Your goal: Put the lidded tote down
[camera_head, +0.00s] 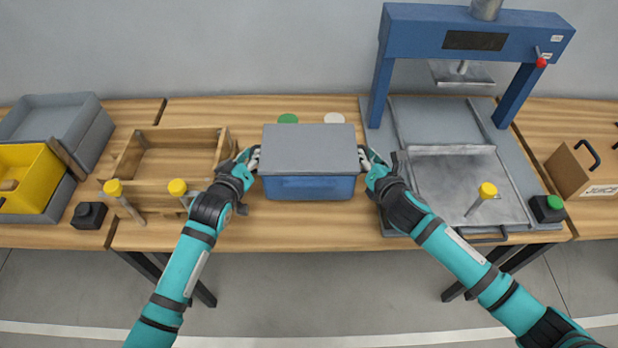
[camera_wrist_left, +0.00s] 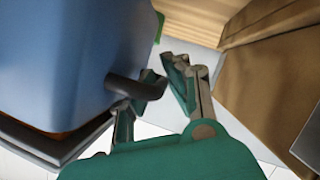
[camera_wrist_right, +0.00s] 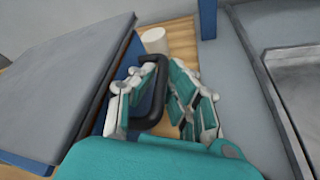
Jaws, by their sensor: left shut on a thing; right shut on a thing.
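The lidded tote (camera_head: 310,187) is a blue box with a flat grey lid (camera_head: 309,148), level over the middle of the wooden table. I cannot tell whether its base touches the tabletop. My left gripper (camera_head: 253,160) is shut on the handle at its left side; the dark handle (camera_wrist_left: 122,88) shows beside the blue wall in the left wrist view. My right gripper (camera_head: 365,160) is shut on the right handle (camera_wrist_right: 152,95), which sits between its fingers in the right wrist view. The tote's underside is hidden.
A wooden tray (camera_head: 180,133) stands left of the tote, and a blue press (camera_head: 478,35) with a grey base plate is close on the right. Green (camera_head: 288,118) and white (camera_head: 334,117) round items lie behind the tote. Bare table (camera_head: 300,225) shows in front.

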